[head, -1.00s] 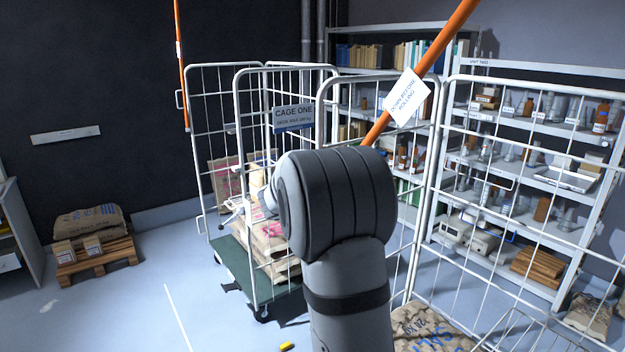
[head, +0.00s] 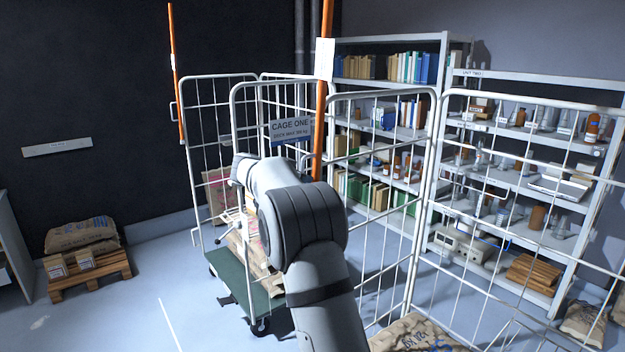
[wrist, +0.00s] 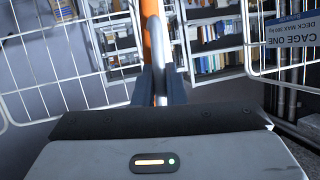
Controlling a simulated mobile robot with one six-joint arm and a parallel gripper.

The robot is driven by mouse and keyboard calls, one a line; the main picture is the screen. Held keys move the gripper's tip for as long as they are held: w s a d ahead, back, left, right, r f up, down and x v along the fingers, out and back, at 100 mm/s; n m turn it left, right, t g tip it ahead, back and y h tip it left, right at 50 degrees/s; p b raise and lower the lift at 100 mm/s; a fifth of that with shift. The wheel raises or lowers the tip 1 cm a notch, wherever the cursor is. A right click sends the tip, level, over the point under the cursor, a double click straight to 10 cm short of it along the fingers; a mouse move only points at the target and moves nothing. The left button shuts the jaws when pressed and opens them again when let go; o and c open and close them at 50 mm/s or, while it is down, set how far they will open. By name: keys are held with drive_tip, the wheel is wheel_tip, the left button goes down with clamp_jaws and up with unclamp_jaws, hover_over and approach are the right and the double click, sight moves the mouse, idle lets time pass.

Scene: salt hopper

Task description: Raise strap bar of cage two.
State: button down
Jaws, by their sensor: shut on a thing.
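The orange strap bar (head: 321,130) stands almost upright beside the white wire frame of the nearer cage (head: 432,170), which I take as cage two; no label for it shows. A white tag (head: 324,59) hangs high on the bar. In the head view my arm hides my gripper and the bar's lower end. In the wrist view my gripper (wrist: 160,84) is shut on the strap bar (wrist: 147,40), with a pale tube between the fingers in line with the orange part. How the bar's foot is fixed is hidden.
Cage one (head: 232,110) stands behind, with its sign (head: 291,131), sacks and an upright orange bar (head: 176,85). Shelving (head: 395,85) lines the back right. A sack (head: 415,335) lies low in the nearer cage. A pallet with sacks (head: 92,283) is at left; floor between is clear.

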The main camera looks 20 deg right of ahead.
drive_tip(key=shift+r, duration=0.3)
drive_tip(key=c, duration=1.5)
unclamp_jaws()
drive_tip(key=shift+w+f, duration=0.25)
drive_tip(key=shift+s+a, duration=0.1)
drive_tip(key=shift+a, duration=0.2)
drive_tip(key=b+v, duration=0.1)
drive_tip(key=v, duration=0.6)
drive_tip(key=shift+s+a+r+b, duration=0.1)
drive_tip(key=shift+s+r+b, duration=0.05)
drive_tip(key=shift+b, duration=0.25)
